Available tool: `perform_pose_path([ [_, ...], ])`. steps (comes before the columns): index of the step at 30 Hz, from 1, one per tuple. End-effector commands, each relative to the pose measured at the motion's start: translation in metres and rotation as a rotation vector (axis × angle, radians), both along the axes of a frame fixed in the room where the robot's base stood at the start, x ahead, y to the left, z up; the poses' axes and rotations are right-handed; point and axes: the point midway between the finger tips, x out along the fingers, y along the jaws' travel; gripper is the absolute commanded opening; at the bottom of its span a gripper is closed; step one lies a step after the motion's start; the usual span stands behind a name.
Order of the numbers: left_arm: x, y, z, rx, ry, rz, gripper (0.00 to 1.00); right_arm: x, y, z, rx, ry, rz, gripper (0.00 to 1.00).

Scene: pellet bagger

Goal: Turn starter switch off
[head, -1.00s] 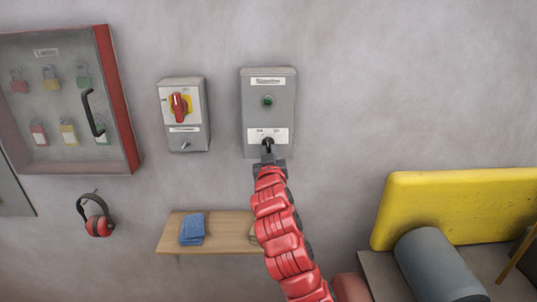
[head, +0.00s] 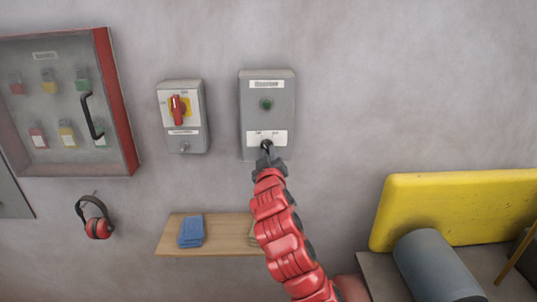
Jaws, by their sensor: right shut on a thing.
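The starter box (head: 281,104) is a grey box on the wall in the head view. It has a label at its top, a green button or lamp (head: 267,104) in the middle and a white plate with a small dark switch (head: 266,145) low down. My right gripper (head: 267,154) is at this switch from below, shut on it. The gripper's fingers and wrist hide most of the switch, so its exact angle is hard to tell. My left gripper is not in view.
Left of the starter box is a grey isolator box (head: 194,132) with a red handle on yellow. A lockout cabinet (head: 62,158) with padlocks hangs further left. Below are red ear defenders (head: 97,228) and a wooden shelf (head: 215,244) with a blue cloth (head: 191,231). A yellow panel (head: 455,205) stands at right.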

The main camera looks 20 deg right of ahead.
Motion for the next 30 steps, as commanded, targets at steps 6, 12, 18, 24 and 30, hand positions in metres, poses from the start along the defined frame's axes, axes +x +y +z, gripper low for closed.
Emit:
perform_pose_path([
  [6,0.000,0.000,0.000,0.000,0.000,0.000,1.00,0.000,0.000,0.002,-0.002,-0.003,0.001,0.27],
  [12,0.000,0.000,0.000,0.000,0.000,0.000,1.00,0.000,0.000,0.001,-0.001,-0.002,0.000,0.46],
  [18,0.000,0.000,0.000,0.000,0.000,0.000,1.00,-0.001,0.000,0.001,-0.001,-0.002,0.000,0.46],
  [24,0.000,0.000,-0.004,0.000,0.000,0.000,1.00,-0.013,0.004,0.000,-0.002,-0.003,0.001,0.46],
  [30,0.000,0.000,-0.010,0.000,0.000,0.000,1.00,-0.046,0.014,-0.001,-0.003,-0.005,0.002,0.46],
])
